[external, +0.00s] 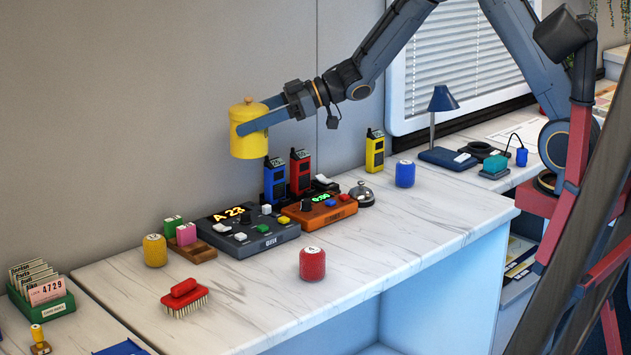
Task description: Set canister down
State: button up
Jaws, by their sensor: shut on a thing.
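A yellow canister (249,143) with a knobbed lid is in the air above the back left of the white marble counter (376,245). My gripper (258,117) reaches in from the right and is shut on the canister, one blue finger along its near side. The canister looks upright and is clear of the counter and of the things below it.
Below stand the grey console (248,232), the orange console (320,211), a blue radio (275,182) and a red radio (300,172). A yellow roll (155,250), a red roll (312,264) and a red brush (184,298) stand nearer. The front right counter is clear.

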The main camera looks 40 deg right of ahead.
jog(key=s+a+n+g+y+b, duration=0.2)
jog(key=s+a+n+g, duration=0.3)
jog(key=s+a, duration=1.1)
jog(key=shift+w+a+f+p, duration=0.15)
jog(key=shift+w+f+p, duration=0.1)
jog(key=shift+f, duration=3.3)
jog(key=shift+w+a+f+p, duration=0.2)
jog(key=shift+f+p, duration=0.05)
jog(key=shift+f, duration=3.35)
jog(key=shift+w+a+f+p, duration=0.15)
jog(key=shift+w+f+p, duration=0.1)
jog(key=shift+f, duration=3.3)
jog(key=shift+f, duration=0.15)
jog(key=o, duration=1.2)
jog(key=shift+c, duration=0.2)
